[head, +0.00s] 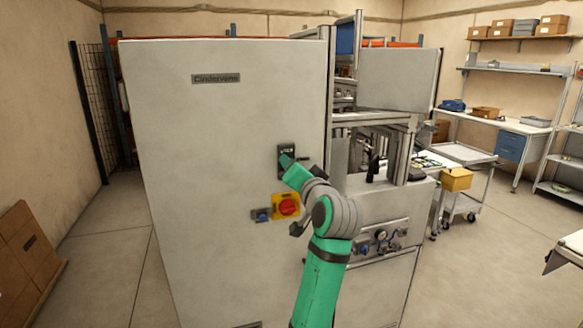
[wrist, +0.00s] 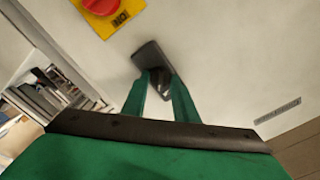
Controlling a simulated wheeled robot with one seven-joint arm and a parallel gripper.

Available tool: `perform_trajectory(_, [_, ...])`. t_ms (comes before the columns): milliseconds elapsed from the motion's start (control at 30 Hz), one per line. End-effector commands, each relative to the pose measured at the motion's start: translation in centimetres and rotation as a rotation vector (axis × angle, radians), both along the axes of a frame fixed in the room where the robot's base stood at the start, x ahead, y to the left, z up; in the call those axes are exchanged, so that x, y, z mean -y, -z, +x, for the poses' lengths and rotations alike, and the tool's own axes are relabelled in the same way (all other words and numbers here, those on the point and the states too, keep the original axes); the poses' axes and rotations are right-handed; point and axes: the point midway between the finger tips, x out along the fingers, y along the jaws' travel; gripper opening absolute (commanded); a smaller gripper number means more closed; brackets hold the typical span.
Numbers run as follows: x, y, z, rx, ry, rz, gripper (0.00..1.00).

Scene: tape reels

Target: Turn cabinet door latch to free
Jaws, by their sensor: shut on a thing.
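The cabinet door (head: 225,130) is a large pale grey panel with a dark nameplate, and it looks closed. The door latch (head: 286,150) is a dark plate near the door's right side, partly hidden by my arm in the head view. In the wrist view the latch (wrist: 152,62) is a dark plate with its handle between my green fingers. My gripper (wrist: 160,88) is shut on the latch handle. In the head view my gripper (head: 288,163) is at the latch, its fingertips small and partly covered. The handle's exact angle is hard to tell.
A red rotary switch on a yellow plate (head: 287,206) sits just below the latch, with a small blue-buttoned box (head: 261,215) to its left. A machine frame (head: 385,150) stands right of the door. The floor in front at left (head: 110,270) is clear.

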Motion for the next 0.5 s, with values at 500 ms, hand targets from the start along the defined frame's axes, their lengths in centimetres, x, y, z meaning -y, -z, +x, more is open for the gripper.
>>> perform_trajectory(500, [0.13, 0.07, 0.02, -0.146, 0.001, 0.46, 0.04])
